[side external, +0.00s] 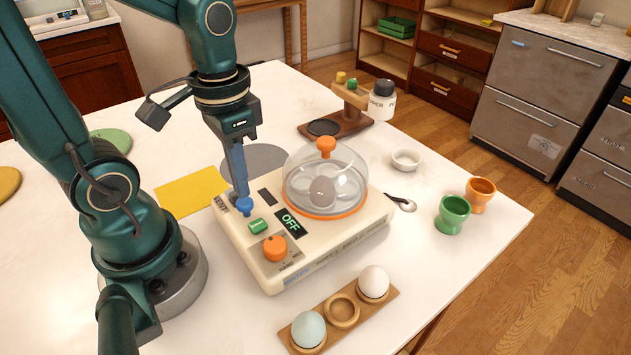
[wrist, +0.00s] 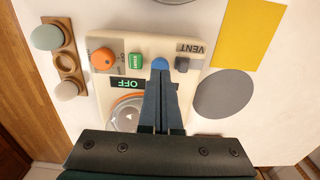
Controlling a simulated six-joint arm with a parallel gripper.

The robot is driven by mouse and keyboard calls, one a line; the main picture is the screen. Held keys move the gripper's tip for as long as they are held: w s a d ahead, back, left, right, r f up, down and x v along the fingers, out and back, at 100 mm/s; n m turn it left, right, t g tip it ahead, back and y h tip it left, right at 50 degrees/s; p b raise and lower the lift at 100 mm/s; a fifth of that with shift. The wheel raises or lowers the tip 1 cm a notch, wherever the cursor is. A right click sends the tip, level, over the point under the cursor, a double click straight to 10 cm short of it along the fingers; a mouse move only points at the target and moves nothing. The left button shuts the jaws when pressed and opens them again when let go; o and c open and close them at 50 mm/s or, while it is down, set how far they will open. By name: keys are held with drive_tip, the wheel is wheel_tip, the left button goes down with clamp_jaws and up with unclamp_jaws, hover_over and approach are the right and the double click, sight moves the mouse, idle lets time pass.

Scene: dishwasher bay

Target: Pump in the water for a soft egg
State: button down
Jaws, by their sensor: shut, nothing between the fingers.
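The egg cooker (side external: 330,245) is a cream box on the white table. Its display (side external: 290,222) reads OFF. A clear dome with an orange knob (side external: 326,147) covers one brownish egg (side external: 322,191). My gripper (side external: 243,200) is shut and points down at the blue pump button (side external: 244,206); its tips are at the button, and I cannot tell whether they press it. In the wrist view the tips (wrist: 160,72) overlap the blue button (wrist: 160,63). An orange dial (side external: 275,248) and a green button (side external: 258,226) sit beside it. The wrist view shows a VENT label (wrist: 190,48).
A wooden holder (side external: 342,311) in front holds a white egg and a pale blue egg, with an empty middle cup. Green (side external: 452,214) and orange (side external: 480,194) egg cups, a spoon (side external: 402,202) and a white bowl (side external: 406,160) stand right. A yellow cloth (side external: 190,190) lies left.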

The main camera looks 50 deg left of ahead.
drive_tip(key=shift+f, duration=1.35)
idle(0.3)
drive_tip(key=shift+r, duration=1.35)
wheel_tip(320, 180, up, 15)
idle(0.7)
